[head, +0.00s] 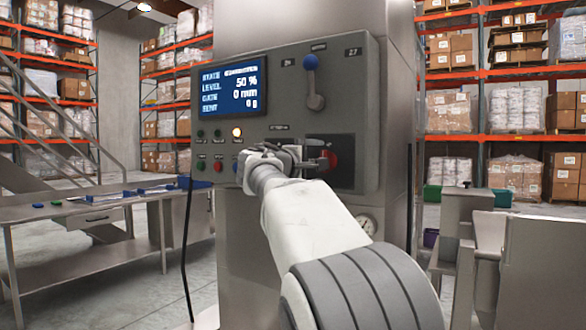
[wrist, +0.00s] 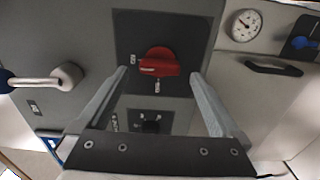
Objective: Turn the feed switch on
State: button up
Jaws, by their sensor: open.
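The feed switch appears to be the red rotary knob (wrist: 158,62) on a dark plate of the grey control panel; its labels are too small to read. In the wrist view, the knob lies in the gap between the fingertips of my gripper (wrist: 159,74), with a visible space on each side. My gripper is open and holds nothing. In the head view, my gripper (head: 318,156) is in front of the panel (head: 270,110), and the red knob (head: 331,160) is partly hidden behind it.
A lever with a blue ball (head: 312,80) is above the knob. A lit screen (head: 233,86) and small buttons are on the panel's left, one glowing amber (head: 237,132). A steel table (head: 80,255) stands left; a pressure gauge (head: 367,223) is below the panel.

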jog(key=v, duration=1.4)
jog(key=s+d+f+m+g+y, duration=0.4)
jog(key=s+d+f+g, duration=0.2)
jog(key=s+d+f, duration=0.75)
jog(key=s+a+f+m+g+y, duration=0.3)
jog(key=s+f+m+y, duration=0.4)
jog(key=s+f, duration=1.3)
notch_tip(320, 180, up, 25)
jog(key=p, duration=2.4)
jog(key=shift+w, duration=0.4)
